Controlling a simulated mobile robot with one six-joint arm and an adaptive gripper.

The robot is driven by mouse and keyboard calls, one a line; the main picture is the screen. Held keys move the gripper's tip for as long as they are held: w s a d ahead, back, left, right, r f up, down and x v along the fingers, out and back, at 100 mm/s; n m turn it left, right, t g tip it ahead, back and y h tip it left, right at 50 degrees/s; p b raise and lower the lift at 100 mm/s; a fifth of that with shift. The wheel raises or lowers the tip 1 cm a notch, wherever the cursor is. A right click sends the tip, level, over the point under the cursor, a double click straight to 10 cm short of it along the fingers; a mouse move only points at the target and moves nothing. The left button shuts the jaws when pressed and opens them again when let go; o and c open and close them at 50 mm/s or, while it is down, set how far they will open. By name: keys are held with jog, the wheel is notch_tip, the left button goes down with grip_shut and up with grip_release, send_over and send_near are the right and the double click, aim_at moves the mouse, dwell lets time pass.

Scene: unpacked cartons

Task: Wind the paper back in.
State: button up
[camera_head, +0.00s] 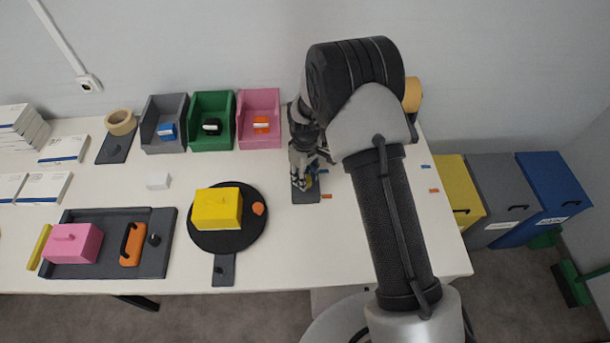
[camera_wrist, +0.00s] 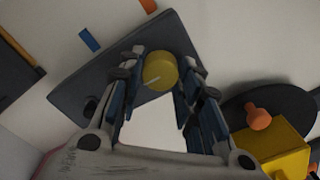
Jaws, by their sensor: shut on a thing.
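My gripper (camera_head: 305,178) is over a dark grey plate (camera_head: 305,196) at the middle right of the table. In the wrist view my gripper (camera_wrist: 160,82) has its fingers on both sides of a round yellow knob (camera_wrist: 160,68) and is shut on it. The knob has a short pale line on its face and sits on the dark plate (camera_wrist: 90,72). A bright white patch (camera_wrist: 150,132) shows between the fingers below the knob; I cannot tell surely whether it is paper. A tan roll (camera_head: 412,96) is partly hidden behind my arm.
A black turntable (camera_head: 205,240) with a yellow box (camera_head: 217,209) and an orange knob stands to the left. Grey, green and pink bins (camera_head: 259,139) line the back. Small orange and blue chips (camera_head: 434,190) lie at right. Yellow, grey and blue floor bins stand beyond.

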jog(key=o, duration=1)
jog(key=shift+o, duration=0.2)
notch_tip(320, 180, up, 12)
dwell(0.4)
